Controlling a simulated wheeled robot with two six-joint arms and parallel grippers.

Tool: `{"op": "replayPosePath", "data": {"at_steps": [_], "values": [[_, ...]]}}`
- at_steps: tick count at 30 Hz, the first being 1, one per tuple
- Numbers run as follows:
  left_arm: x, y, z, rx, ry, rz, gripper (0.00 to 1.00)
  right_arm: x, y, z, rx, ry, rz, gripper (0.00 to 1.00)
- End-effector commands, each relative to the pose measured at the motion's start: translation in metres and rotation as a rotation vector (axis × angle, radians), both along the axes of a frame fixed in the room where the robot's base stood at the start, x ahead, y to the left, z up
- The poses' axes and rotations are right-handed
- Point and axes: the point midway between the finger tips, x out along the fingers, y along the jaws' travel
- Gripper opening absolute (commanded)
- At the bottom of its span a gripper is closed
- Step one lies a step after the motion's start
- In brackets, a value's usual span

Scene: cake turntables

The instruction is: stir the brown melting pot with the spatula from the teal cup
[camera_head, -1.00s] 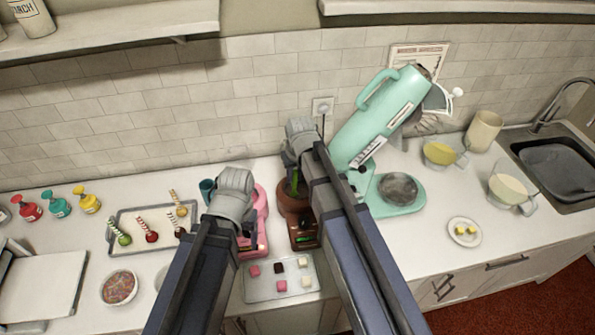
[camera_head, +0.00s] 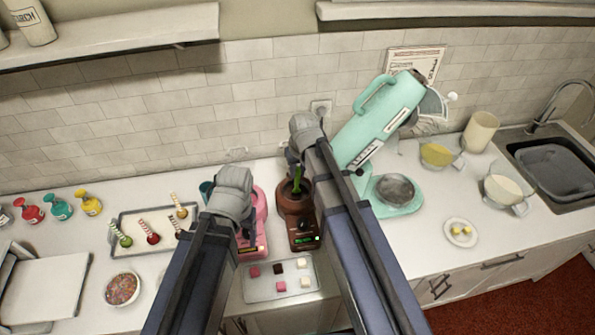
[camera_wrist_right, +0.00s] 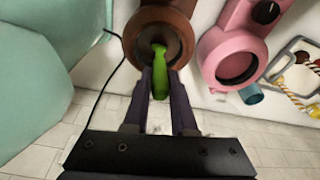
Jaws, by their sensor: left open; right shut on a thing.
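The brown melting pot (camera_head: 301,225) stands on the counter; it also shows at the top of the right wrist view (camera_wrist_right: 150,22). My right gripper (camera_wrist_right: 159,88) is shut on the green spatula (camera_wrist_right: 160,66), whose lower end is inside the pot's opening. The spatula shows as a green strip over the pot in the head view (camera_head: 297,180). The teal cup (camera_head: 206,189) is behind my left gripper (camera_head: 236,212), partly hidden; it also shows in the right wrist view (camera_wrist_right: 252,95). My left gripper is open over the pink melting pot (camera_head: 259,205), its fingertips mostly hidden.
The teal stand mixer (camera_head: 372,125) is close to the right of my right arm. A tray with several coloured cubes (camera_head: 262,291) lies in front of the pots. A cake-pop tray (camera_head: 128,249) is at left. A black cord (camera_wrist_right: 100,95) runs beside the brown pot.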

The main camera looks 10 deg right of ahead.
Motion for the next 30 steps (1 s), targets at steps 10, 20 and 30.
{"op": "replayPosePath", "data": {"at_steps": [10,20,30], "values": [[0.000,0.000,0.027,0.000,0.000,0.000,0.71,0.000,0.000,0.027,0.000,0.000,0.000,0.00],[0.000,0.000,0.030,0.000,0.000,0.000,0.71,0.000,0.000,0.030,0.000,0.000,0.000,0.00],[0.000,0.000,0.030,0.000,0.000,0.000,0.71,0.000,0.000,0.030,0.000,0.000,0.000,0.00]]}}
